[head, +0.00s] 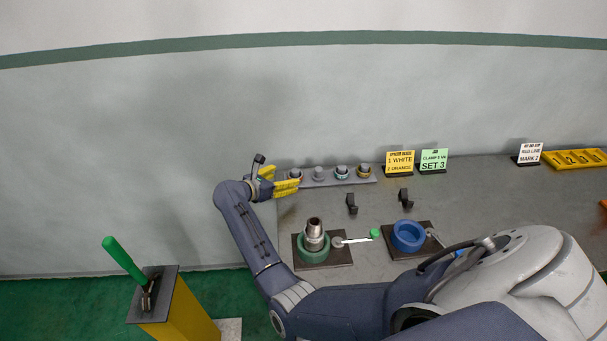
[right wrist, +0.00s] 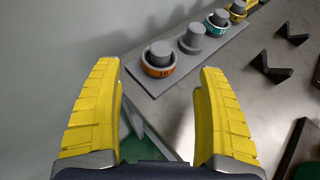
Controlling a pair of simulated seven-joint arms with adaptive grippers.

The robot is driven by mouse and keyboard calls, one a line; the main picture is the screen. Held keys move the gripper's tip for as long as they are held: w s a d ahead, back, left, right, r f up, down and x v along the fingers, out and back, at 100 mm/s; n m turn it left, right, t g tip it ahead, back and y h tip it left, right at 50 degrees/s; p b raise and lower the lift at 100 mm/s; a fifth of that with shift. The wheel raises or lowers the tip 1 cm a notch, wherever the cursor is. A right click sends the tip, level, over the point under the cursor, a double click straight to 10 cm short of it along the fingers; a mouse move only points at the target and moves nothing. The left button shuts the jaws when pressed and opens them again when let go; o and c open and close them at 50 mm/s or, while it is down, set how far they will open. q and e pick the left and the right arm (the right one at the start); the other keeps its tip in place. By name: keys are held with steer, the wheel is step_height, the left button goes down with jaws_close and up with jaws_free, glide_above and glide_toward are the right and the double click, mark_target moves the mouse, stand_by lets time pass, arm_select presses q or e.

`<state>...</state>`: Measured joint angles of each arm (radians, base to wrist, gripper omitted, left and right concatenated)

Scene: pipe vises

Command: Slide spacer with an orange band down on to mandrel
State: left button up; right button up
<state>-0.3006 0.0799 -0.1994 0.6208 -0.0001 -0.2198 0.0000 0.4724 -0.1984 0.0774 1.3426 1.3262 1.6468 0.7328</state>
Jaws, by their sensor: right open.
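The spacer with an orange band (right wrist: 158,65) sits around the leftmost peg of a grey rack (head: 330,182); in the head view its spot is partly hidden by my gripper. My right gripper (head: 287,183) is open and empty beside that rack end. In the right wrist view its two yellow fingers (right wrist: 162,115) stand apart, with the orange-banded spacer beyond them and not between them. The mandrel (head: 314,228) stands upright in a green vise (head: 312,251), with what looks like a pale ring around it. My left gripper is not in view.
The rack also has a bare peg (right wrist: 192,38), a teal-banded spacer (right wrist: 217,22) and a yellow-banded one (right wrist: 238,9). A blue vise (head: 408,237) stands right of the green one. Black brackets (head: 352,203) lie between rack and vises. A sign (head: 399,163) reads "1 WHITE 2 ORANGE".

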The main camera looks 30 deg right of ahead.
mark_target(292, 175)
steer(key=shift+x, duration=3.3)
steer(key=shift+r, duration=0.15)
steer(key=shift+c, duration=0.4)
steer(key=c, duration=1.2)
